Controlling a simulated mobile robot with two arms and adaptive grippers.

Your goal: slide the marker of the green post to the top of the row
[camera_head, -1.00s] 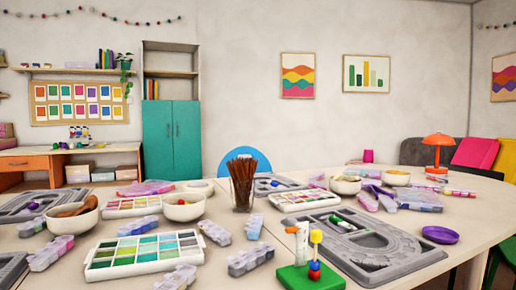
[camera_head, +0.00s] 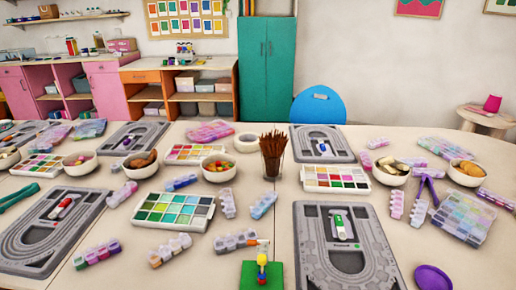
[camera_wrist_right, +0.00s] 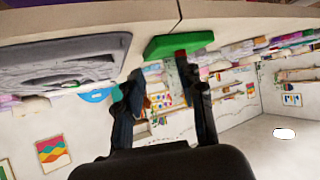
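A green base (camera_head: 250,280) stands at the bottom of the head view, with a short post on it. On the post I see a yellow ball (camera_head: 262,259) at the top, then blue (camera_head: 262,270) and red (camera_head: 262,281) pieces below. The green base also shows in the right wrist view (camera_wrist_right: 178,43), which looks upside down, with a bit of red beside it. My right gripper (camera_wrist_right: 160,72) is open and empty, its fingers apart, near the base; the distance is unclear. A grey bead board (camera_head: 383,258) right of the base holds a green-and-white piece (camera_head: 341,226). My left gripper is in no view.
Close around the base are clear bead boxes (camera_head: 236,240), a paint palette (camera_head: 208,225) and a glass of brown sticks (camera_head: 273,156). A purple dish (camera_head: 432,277) lies at the lower right. Another grey board (camera_head: 28,262) is at the left. Some table between them is bare.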

